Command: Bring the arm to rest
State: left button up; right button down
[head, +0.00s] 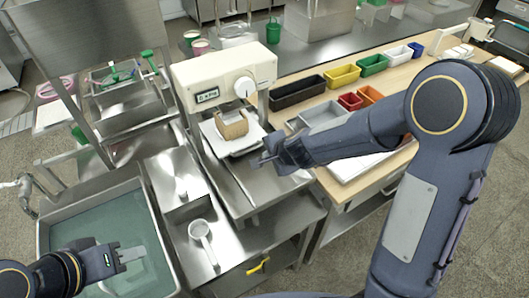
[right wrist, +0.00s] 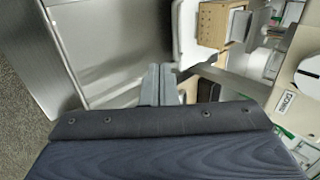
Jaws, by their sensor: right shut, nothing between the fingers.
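My right arm reaches in from the right in the head view. Its gripper (head: 264,159) is shut and empty, in front of the cream-coloured mill (head: 222,82) and just right of the small brown box (head: 231,125) on a white tray (head: 238,147). In the right wrist view the closed fingers (right wrist: 159,84) point toward the steel surface, with the box (right wrist: 213,24) beyond to the right. My left gripper (head: 130,254) is at the lower left over the water-filled sink (head: 150,222).
A wooden-topped table (head: 330,92) on the right holds several coloured bins, including a yellow one (head: 342,76). A steel box (head: 176,182) stands between the sink and the mill.

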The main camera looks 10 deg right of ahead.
jog(key=shift+s+d+r, duration=0.1)
jog(key=shift+s+r, duration=0.05)
jog(key=shift+r, duration=0.05)
jog(key=s+d+r+n+y, duration=0.35)
jog(key=s+r+n, duration=0.35)
jog(key=s+r, duration=0.6)
jog(key=s+d+f+n+g+h, duration=0.1)
jog(key=s+d+n, duration=0.1)
jog(key=s, duration=0.5)
jog(key=s+d+f+n+g+h, duration=0.1)
jog(key=s+d+n, duration=0.2)
jog(key=s, duration=0.4)
jog(key=shift+s+d+h, duration=0.2)
jog(key=shift+s+h, duration=0.15)
jog(key=shift+s, duration=0.05)
